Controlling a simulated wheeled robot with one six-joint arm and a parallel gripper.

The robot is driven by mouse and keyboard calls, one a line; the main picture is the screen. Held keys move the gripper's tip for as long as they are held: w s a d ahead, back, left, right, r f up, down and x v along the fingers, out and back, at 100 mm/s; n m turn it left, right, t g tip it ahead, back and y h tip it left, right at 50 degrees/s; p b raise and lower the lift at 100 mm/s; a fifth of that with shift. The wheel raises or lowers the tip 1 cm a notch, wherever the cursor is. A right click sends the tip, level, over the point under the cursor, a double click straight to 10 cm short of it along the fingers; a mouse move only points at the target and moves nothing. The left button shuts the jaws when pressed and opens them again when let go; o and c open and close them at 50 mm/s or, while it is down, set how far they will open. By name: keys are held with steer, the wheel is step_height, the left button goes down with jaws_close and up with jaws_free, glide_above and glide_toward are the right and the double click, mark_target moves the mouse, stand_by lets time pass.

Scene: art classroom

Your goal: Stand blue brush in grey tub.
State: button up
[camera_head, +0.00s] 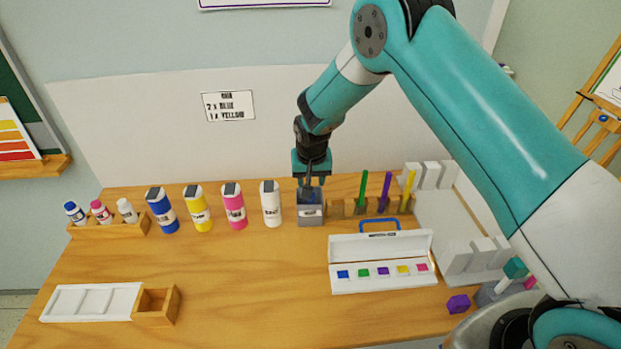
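The grey tub (310,212) stands near the back of the table, between a white bottle and a wooden brush rack. My gripper (309,184) points down directly over the tub's opening, with its fingertips at about rim height. The fingers are small and dark here, so I cannot tell whether they are open, shut or holding something. I cannot make out a blue brush anywhere. The wooden rack (347,209) holds a green brush (363,188), a purple brush (384,190) and a yellow brush (407,189), all upright.
Blue, yellow, pink and white bottles (271,205) line the back, left of the tub. An open paint box (383,284) with a blue handle lies in front of the rack. A white palette (90,303) is front left. The table's middle is clear.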

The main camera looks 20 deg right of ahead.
steer(key=d+b+v, duration=0.1)
steer(key=b+v, duration=0.3)
steer(key=v, duration=1.3)
steer(key=shift+a+r, duration=0.25)
steer(key=shift+a, duration=0.15)
steer(key=s+a+r+n+g+y, duration=0.1)
steer(key=s+n, duration=0.3)
steer(key=s, duration=1.2)
steer(key=s+a+r+n+g+y, duration=0.1)
steer(key=s+a+r+n+y, duration=0.1)
steer(key=s, duration=1.5)
steer(key=r+n+y, duration=0.1)
steer(key=r+n, duration=0.1)
steer(key=n, duration=0.1)
steer(key=shift+s+g+y, duration=0.2)
steer(key=shift+g+y, duration=0.1)
steer(key=shift+y, duration=0.1)
